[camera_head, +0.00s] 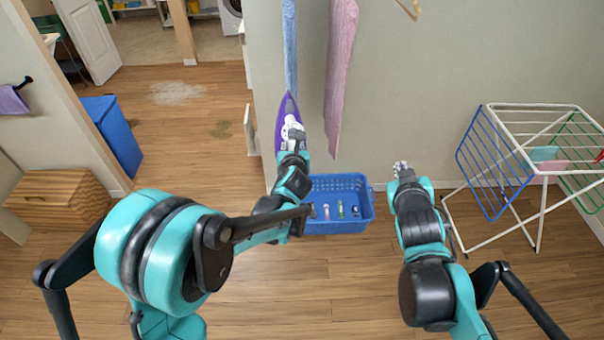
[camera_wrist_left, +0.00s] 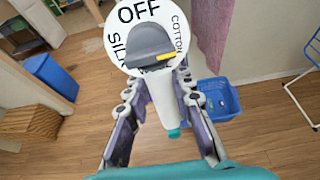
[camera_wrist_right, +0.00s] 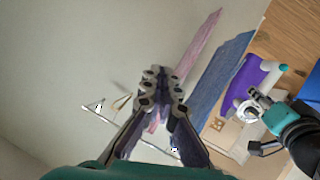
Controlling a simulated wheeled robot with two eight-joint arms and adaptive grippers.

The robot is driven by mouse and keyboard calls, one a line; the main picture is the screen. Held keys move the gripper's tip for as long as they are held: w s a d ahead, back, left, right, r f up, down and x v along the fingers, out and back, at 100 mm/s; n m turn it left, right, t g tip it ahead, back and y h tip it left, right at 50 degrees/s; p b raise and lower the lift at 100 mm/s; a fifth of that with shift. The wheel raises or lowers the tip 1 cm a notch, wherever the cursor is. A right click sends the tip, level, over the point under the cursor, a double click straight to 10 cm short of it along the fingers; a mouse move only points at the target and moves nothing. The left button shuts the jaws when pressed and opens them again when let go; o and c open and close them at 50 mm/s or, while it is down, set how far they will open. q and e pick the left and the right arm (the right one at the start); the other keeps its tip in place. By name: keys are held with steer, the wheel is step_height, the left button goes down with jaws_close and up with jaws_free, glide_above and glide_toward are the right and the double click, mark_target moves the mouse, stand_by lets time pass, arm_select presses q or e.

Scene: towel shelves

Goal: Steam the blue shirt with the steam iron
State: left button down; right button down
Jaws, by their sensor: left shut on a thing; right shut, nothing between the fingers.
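The blue shirt (camera_head: 291,45) hangs near the wall and shows as a narrow strip in the head view; it also shows in the right wrist view (camera_wrist_right: 220,85). The steam iron (camera_head: 281,125) has a purple body and a white handle. My left gripper (camera_head: 294,138) is shut on its handle (camera_wrist_left: 160,100). The iron's tip is at the shirt's lower end in the head view; I cannot tell whether they touch. The iron's dial (camera_wrist_left: 119,33) reads OFF, SILK and COTTON; its setting is unclear. My right gripper (camera_head: 403,168) is shut and empty, right of the iron.
A pink garment (camera_head: 341,70) hangs right of the shirt. A blue basket (camera_head: 340,182) with small bottles stands on the floor below. A drying rack (camera_head: 530,110) stands at the right. A blue bin (camera_head: 110,130) and wooden chest (camera_head: 60,200) are at the left.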

steer(key=w+r+n+t, duration=0.4)
steer(key=w+r+t, duration=0.1)
steer(key=w+r, duration=0.3)
steer(key=w+a+r+n+t+y, duration=0.1)
steer(key=w+a+n+t+y, duration=0.1)
steer(key=w+a+n+y, duration=0.45)
steer(key=s+a+f+n+g+y, duration=0.2)
steer(key=f+n+g+y, duration=0.1)
steer(key=f, duration=0.4)
steer(key=s+a+f+n+g+y, duration=0.2)
steer(key=f+n+g, duration=0.3)
steer(key=f, duration=0.3)
steer(key=s+a+f+n+g+y, duration=0.3)
steer(key=s+f+n+g+y, duration=0.1)
steer(key=f+n, duration=0.2)
steer(key=shift+s+f+n, duration=0.15)
steer(key=shift+f+n, duration=0.2)
steer(key=shift+f, duration=0.35)
steer(key=shift+a+y, duration=0.15)
steer(key=shift+y, duration=0.1)
steer(key=w+d+x, duration=0.1)
steer(key=w+x, duration=0.1)
steer(key=x, duration=1)
steer(key=shift+w+f, duration=0.25)
steer(key=shift+f, duration=0.2)
